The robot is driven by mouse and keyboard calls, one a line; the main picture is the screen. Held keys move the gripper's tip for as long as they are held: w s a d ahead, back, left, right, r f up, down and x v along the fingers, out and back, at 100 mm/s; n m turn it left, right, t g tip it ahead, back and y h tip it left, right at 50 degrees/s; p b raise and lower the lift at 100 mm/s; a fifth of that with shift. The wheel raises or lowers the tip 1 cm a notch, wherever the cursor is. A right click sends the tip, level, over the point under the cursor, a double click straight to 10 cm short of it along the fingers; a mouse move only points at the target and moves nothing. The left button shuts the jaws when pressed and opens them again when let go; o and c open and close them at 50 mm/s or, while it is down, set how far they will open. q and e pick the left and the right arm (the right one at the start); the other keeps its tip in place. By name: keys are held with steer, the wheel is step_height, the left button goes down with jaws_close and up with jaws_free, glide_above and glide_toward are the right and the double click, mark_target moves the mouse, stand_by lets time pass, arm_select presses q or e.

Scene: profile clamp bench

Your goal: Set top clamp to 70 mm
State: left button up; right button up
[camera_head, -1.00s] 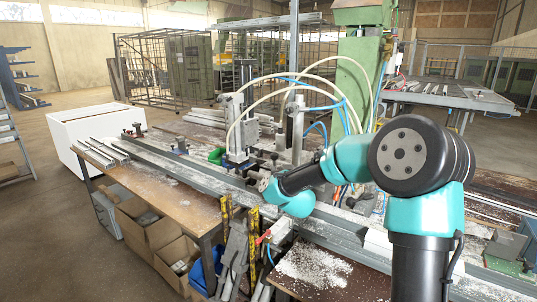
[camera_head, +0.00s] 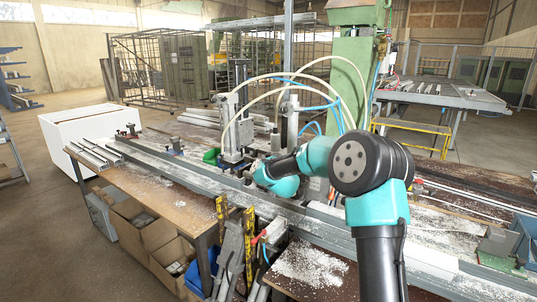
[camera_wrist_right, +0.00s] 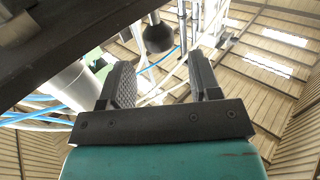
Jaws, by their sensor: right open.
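The clamp unit (camera_head: 234,125), with grey upright cylinders and air hoses, stands on the long profile bench in the head view. I cannot read its setting. My right arm reaches in from the right, and its wrist end is low beside the clamp unit's base. Its fingers are too small to make out there. In the right wrist view my right gripper (camera_wrist_right: 160,75) is open, with nothing between its fingers. A dark round knob (camera_wrist_right: 158,38) on a rod hangs just beyond the fingertips, apart from them. My left gripper is not in view.
A dark bar (camera_wrist_right: 60,35) and a silver cylinder (camera_wrist_right: 68,95) lie close on the left in the right wrist view. Pale hoses (camera_head: 300,62) arch over the bench. Metal rails (camera_head: 185,170) run along it. A green column (camera_head: 352,75) stands behind.

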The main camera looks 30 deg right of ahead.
steer(key=x, duration=0.7)
steer(key=shift+w, duration=0.15)
steer(key=shift+c, duration=0.4)
